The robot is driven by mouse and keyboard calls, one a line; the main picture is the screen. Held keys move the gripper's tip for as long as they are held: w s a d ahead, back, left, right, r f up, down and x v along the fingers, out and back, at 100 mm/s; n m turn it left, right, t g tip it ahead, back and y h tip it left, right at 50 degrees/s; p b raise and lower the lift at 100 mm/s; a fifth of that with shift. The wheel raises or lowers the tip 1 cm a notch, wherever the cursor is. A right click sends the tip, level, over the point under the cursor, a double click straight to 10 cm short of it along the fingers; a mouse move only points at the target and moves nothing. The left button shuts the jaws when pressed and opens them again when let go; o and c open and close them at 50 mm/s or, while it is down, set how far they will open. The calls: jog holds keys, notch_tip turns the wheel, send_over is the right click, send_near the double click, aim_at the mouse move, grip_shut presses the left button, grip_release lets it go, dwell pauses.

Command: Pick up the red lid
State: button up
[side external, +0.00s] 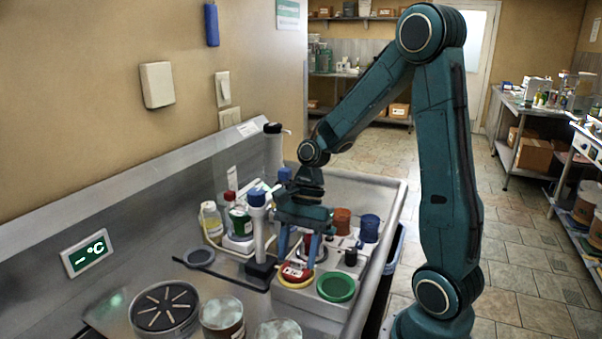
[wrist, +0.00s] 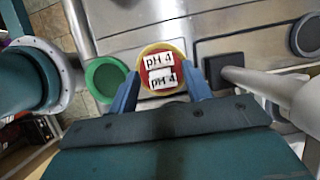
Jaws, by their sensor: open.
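The red lid (side external: 296,272) is a small round disc in a yellow ring (side external: 296,283) on the front of a pale block. In the wrist view the red lid (wrist: 147,73) carries white "pH 4" labels, and the yellow ring (wrist: 143,51) surrounds it. My gripper (side external: 298,262) points down over the lid. Its blue fingers are spread apart, and in the wrist view my gripper (wrist: 160,84) has one finger at each side of the lid. Nothing is held. I cannot tell whether the fingers touch the ring.
A green round dish (side external: 336,287) sits close to the right of the lid. A black stand with a pale post (side external: 259,230) is close on the left. A blue cup (side external: 369,228) and bottles stand behind. A dark disc (side external: 199,257) lies on the steel counter.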

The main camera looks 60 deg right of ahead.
jog(key=shift+a+f, duration=0.15)
jog(key=shift+f, duration=0.15)
grip_shut()
dwell(0.3)
